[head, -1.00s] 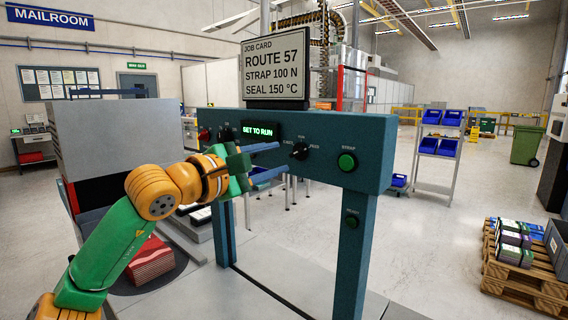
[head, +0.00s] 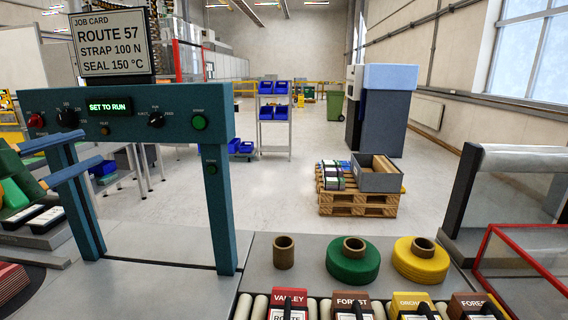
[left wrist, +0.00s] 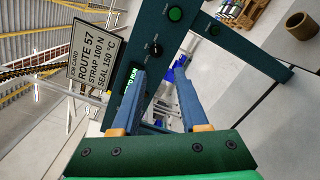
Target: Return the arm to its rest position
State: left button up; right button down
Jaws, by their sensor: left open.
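My left gripper (head: 62,160) is at the left edge of the head view, its two blue fingers spread apart with nothing between them. It is in front of the left part of the teal control panel (head: 135,122), which has knobs, a green button (head: 199,122) and a display reading SET TO RUN (head: 107,106). In the left wrist view the open fingers (left wrist: 160,95) point toward the panel, the black knob (left wrist: 154,49) showing beyond them. I cannot tell contact, but the fingers look clear of the knobs. My right gripper is not in view.
A job card sign (head: 113,42) stands above the panel. Green (head: 353,265) and yellow (head: 420,262) rolls and a brown ring (head: 284,252) sit on the grey counter. Labelled boxes (head: 289,303) lie on rollers at the front. A red-framed clear guard (head: 520,270) is at right.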

pick_arm(q)
jog(key=s+d+f+n+h, duration=0.1)
jog(key=d+f+n+h, duration=0.15)
jog(key=d+h, duration=0.55)
jog(key=s+d+f+n+h, duration=0.1)
jog(key=d+f+n+h, duration=0.15)
jog(key=d+h, duration=0.55)
jog(key=a+f+m+g+y, duration=0.1)
jog(key=a+f+m+y, duration=0.4)
jog(key=f+m+y, duration=1)
jog(key=a+f+m+g+y, duration=0.1)
jog(key=a+f+m+y, duration=0.55)
jog(key=m, duration=1.45)
jog(key=s+d+f+n+g+h, duration=0.25)
jog(key=s+d+f+g, duration=0.3)
jog(key=s+f, duration=0.6)
jog(key=s+d+f+n+g+h, duration=0.1)
jog(key=s+d+f+n+g, duration=0.5)
jog(key=s+f, duration=0.5)
notch_tip(320, 180, down, 18)
jog(key=a+m+g, duration=0.2)
jog(key=s+a+f+g, duration=0.1)
jog(key=s+f, duration=0.9)
jog(key=s, duration=0.2)
jog(key=shift+s+a+f, duration=0.15)
jog(key=shift+s+a, duration=0.05)
jog(key=shift+a, duration=0.1)
